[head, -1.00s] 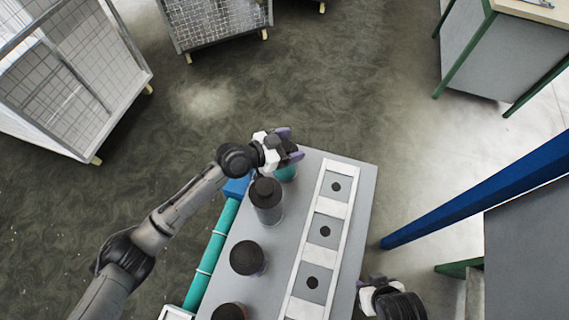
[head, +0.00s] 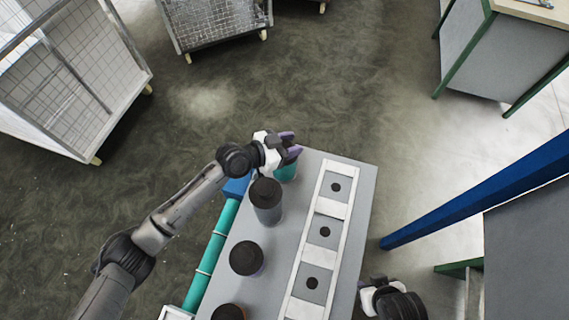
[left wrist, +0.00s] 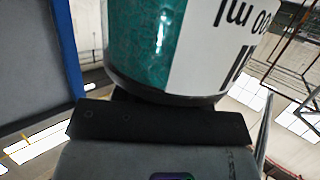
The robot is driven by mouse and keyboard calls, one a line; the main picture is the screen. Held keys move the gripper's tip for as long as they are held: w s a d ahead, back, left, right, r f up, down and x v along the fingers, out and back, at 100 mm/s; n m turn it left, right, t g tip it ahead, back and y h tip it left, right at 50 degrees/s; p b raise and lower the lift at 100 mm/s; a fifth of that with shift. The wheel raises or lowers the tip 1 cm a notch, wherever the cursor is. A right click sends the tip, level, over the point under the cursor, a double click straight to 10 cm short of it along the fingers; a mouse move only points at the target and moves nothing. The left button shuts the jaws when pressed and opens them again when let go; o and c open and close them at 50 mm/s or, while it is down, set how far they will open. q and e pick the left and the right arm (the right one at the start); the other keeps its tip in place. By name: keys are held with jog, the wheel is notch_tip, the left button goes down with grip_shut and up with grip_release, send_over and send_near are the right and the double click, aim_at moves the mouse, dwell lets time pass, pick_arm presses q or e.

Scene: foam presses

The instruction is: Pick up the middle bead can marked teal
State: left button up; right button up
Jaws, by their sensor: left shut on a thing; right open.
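The teal can (head: 287,173) is at the far end of the grey table, partly hidden by my left gripper (head: 290,149). My left gripper is shut on it. In the left wrist view the can (left wrist: 140,45) fills the top, with a teal side, a white label with black print and a dark bottom rim. I cannot tell whether it touches the table. Three more dark-lidded cans stand in a row toward the near edge: one close beside it (head: 266,200), one farther down (head: 246,258) and one at the bottom edge (head: 230,313). My right gripper (head: 366,290) is open and empty beside the table's right side.
A pale rail with dark-holed plates (head: 325,232) runs along the grey table (head: 356,190). A teal pipe (head: 212,250) lies along its left side. A blue beam (head: 470,196) stands at the right. Mesh carts (head: 70,75) are at the back left.

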pick_arm(q)
jog(key=shift+a+f, duration=0.1)
jog(key=shift+f, duration=0.25)
grip_shut()
jog(key=shift+r, duration=0.1)
